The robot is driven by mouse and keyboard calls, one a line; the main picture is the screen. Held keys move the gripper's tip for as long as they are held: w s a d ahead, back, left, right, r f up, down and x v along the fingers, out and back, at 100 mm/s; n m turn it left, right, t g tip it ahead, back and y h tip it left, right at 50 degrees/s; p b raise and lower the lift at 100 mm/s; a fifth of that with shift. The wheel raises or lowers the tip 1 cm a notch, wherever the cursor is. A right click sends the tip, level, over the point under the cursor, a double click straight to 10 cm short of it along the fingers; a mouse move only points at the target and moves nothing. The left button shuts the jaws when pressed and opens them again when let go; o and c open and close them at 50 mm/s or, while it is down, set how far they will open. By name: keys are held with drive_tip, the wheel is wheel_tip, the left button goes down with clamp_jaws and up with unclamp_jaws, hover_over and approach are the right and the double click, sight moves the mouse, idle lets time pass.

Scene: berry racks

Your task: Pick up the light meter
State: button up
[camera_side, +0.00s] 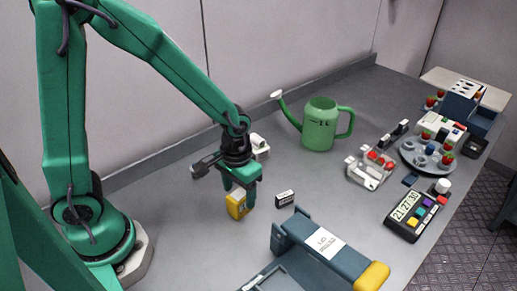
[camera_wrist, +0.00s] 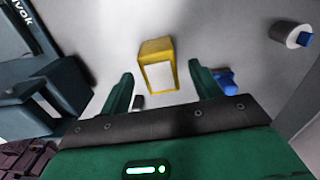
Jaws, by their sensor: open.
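A small yellow block with a pale front face (camera_side: 236,208), which I take for the light meter, is at the fingers of my gripper (camera_side: 239,188) in the side view. In the wrist view the yellow block (camera_wrist: 157,65) is upper middle, ahead of my gripper (camera_wrist: 160,82) and between the lines of its two green fingers. Clear grey surface shows on both sides of it. My gripper is open, with its fingers pointing down at the bench. I cannot tell whether a finger touches the block.
A small black-and-white item (camera_side: 284,198) lies right of the gripper. A slate-blue device with a yellow end (camera_side: 325,245) stands in front. A green watering can (camera_side: 319,125) stands behind, and a white item (camera_side: 260,147) sits behind the gripper. A timer (camera_side: 414,213) and berry rack (camera_side: 427,152) are right.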

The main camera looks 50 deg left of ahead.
sight(240, 193)
drive_tip(key=shift+f, duration=1.8)
drive_tip(key=c, duration=1.1)
drive_tip(key=shift+c, duration=0.2)
drive_tip(key=shift+w+r, duration=0.1)
drive_tip(key=shift+r, duration=0.15)
drive_tip(key=shift+r, duration=0.8)
drive_tip(key=r, duration=0.2)
drive_tip(key=shift+s+d+r, duration=0.3)
drive_tip(key=s+d+r, duration=0.6)
drive_tip(key=s+d, duration=0.1)
drive_tip(key=shift+s+d+r, duration=0.2)
drive_tip(key=shift+s+d, duration=0.15)
drive_tip(key=shift+d, duration=0.05)
